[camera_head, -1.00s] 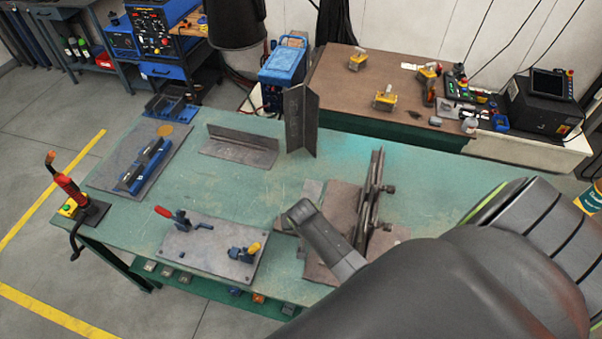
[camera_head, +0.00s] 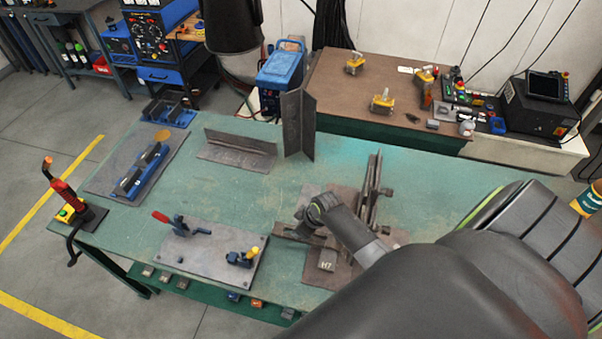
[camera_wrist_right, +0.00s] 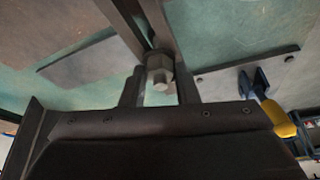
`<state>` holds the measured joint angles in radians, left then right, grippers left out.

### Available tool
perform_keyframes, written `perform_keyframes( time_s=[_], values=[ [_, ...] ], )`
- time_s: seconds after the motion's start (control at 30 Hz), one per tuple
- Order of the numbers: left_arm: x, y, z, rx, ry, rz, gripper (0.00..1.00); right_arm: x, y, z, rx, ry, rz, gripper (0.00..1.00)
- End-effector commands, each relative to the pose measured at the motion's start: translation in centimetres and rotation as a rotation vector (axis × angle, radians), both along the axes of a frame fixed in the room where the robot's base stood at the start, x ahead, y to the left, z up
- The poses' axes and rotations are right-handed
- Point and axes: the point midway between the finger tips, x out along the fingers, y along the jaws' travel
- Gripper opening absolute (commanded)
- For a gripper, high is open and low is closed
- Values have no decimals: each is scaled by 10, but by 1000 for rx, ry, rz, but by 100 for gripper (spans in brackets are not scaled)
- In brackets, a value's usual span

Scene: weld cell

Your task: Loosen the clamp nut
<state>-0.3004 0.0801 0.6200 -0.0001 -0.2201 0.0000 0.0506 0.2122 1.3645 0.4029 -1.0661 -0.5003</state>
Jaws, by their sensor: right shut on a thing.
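The clamp nut (camera_wrist_right: 160,70) is a grey hex nut on a threaded end, in the middle of the right wrist view. My right gripper (camera_wrist_right: 160,88) is shut on it, with one finger on each side. In the head view my right gripper (camera_head: 318,208) comes in from the right and is over the dark steel fixture (camera_head: 296,231) near the table's front edge. The nut is hidden by the gripper there. My left gripper is not in view.
A plate with a red-handled clamp (camera_head: 180,224) and a yellow-tipped clamp (camera_head: 243,257) lies left of the gripper. A block marked H7 (camera_head: 326,262) is in front. Angle pieces (camera_head: 240,148) (camera_head: 298,125) stand farther back. The green table (camera_head: 225,190) is clear between them.

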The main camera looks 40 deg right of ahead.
Motion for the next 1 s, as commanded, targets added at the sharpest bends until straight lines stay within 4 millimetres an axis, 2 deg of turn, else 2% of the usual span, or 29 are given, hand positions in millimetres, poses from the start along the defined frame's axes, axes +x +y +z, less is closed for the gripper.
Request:
perform_keyframes(
  time_s=[0.47,1.0],
  values=[
    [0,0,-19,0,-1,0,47,3,-3,-2,-3,-2,453,5],
    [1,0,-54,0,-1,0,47,6,-5,-3,-4,-2,968,5]
  ],
)
